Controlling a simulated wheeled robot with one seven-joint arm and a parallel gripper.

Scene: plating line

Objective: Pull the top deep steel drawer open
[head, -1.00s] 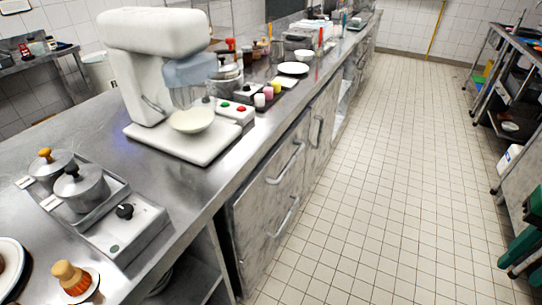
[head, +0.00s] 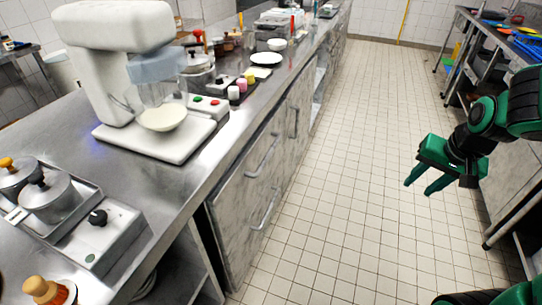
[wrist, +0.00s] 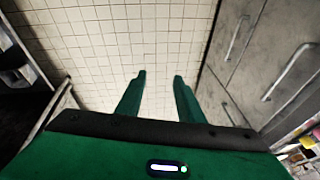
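The top deep steel drawer (head: 243,176) is in the front of the counter at the left of the head view, with a bar handle (head: 262,158). It looks shut, flush with the lower drawer (head: 243,232) under it. My gripper (head: 420,189) is at the right of the head view, out over the aisle and well apart from the drawer. In the wrist view its two green fingers (wrist: 159,76) are spread with only floor between them. Drawer fronts with bar handles show at the right of the wrist view, clear of the fingers.
A steel counter (head: 190,185) runs along the left, bearing a white stand mixer (head: 120,35) and a hot plate with pots (head: 45,195). A steel table (head: 520,190) stands at the right beside my arm. The tiled aisle (head: 345,150) between them is clear.

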